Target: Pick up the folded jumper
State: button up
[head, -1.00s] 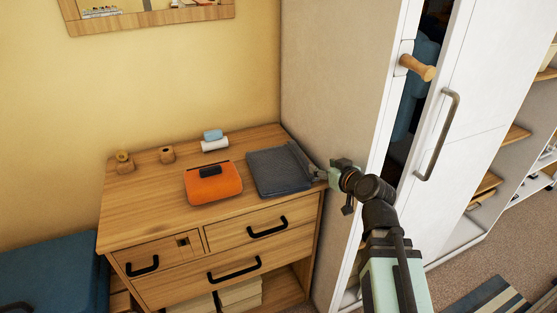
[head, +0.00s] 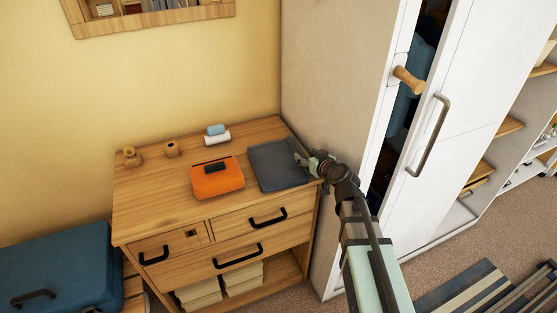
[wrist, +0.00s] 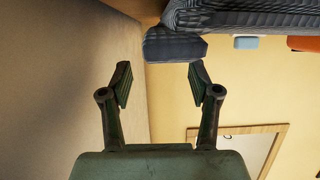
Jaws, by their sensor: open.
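The folded jumper (head: 272,172) is a dark grey-blue square lying flat on the right part of the wooden dresser top. My gripper (head: 305,160) is at the jumper's right edge, beside the tall cabinet side. In the wrist view my gripper (wrist: 163,72) is open, with nothing between the fingers. There the ribbed jumper (wrist: 245,16) shows at the top, its rounded near end (wrist: 174,46) just beyond the fingertips and closer to the right finger. I cannot tell whether they touch.
An orange pouch (head: 217,181) lies just left of the jumper on the dresser (head: 150,205). A blue and white roll (head: 217,134) and small wooden pieces stand behind. The white wardrobe (head: 350,110) closes off the right side.

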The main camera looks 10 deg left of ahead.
aim_at(301, 150)
jog(key=shift+p+x, duration=1.15)
jog(key=shift+x, duration=1.2)
jog(key=shift+w+a+f, duration=0.15)
jog(key=shift+w, duration=0.35)
grip_shut()
